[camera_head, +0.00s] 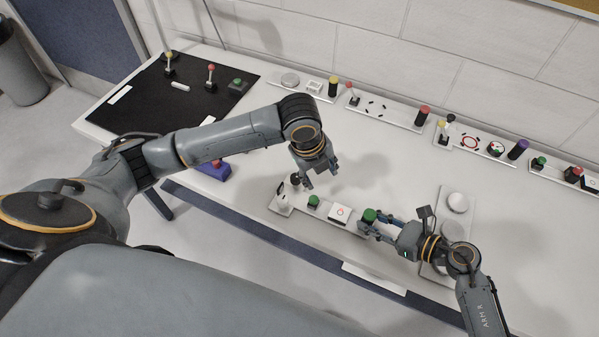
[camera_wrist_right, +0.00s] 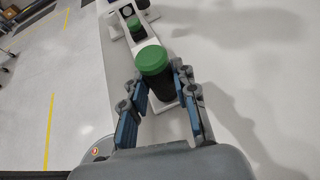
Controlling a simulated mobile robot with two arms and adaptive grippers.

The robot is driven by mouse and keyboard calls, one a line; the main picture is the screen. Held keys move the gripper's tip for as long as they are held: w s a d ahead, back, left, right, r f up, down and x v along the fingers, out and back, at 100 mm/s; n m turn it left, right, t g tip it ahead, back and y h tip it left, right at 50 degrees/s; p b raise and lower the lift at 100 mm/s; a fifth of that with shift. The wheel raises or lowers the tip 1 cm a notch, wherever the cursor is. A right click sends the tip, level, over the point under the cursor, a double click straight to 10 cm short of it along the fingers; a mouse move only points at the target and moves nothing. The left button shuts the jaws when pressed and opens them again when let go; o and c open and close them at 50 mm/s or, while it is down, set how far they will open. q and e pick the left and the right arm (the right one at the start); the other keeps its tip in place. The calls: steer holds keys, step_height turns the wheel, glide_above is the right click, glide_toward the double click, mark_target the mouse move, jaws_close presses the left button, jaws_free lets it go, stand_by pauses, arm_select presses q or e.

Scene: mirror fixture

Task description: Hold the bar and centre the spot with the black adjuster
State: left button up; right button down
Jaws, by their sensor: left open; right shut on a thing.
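A narrow white fixture (camera_head: 327,219) lies near the table's front edge. My right gripper (camera_head: 369,228) is shut on the green-capped post; the right wrist view shows the post (camera_wrist_right: 155,75) upright between the fingers. My left gripper (camera_head: 321,177) is open and empty, above and just right of the black knob. I cannot make out a spot on the tile.
A black mat (camera_head: 185,90) with levers lies at the left. A white plate with round parts (camera_head: 456,202) lies at the right. The table's middle is clear.

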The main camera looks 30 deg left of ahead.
mark_target(295, 177)
arm_select(q)
steer(key=w+a+r+n+g+y, duration=0.3)
steer(key=a+n, duration=0.5)
steer(key=n, duration=1.1)
steer(key=shift+t+h, duration=0.3)
steer(key=shift+h, duration=0.4)
steer(key=f, duration=1.1)
steer(key=shift+s+d, duration=0.2)
steer(key=shift+s, duration=0.15)
jaws_close()
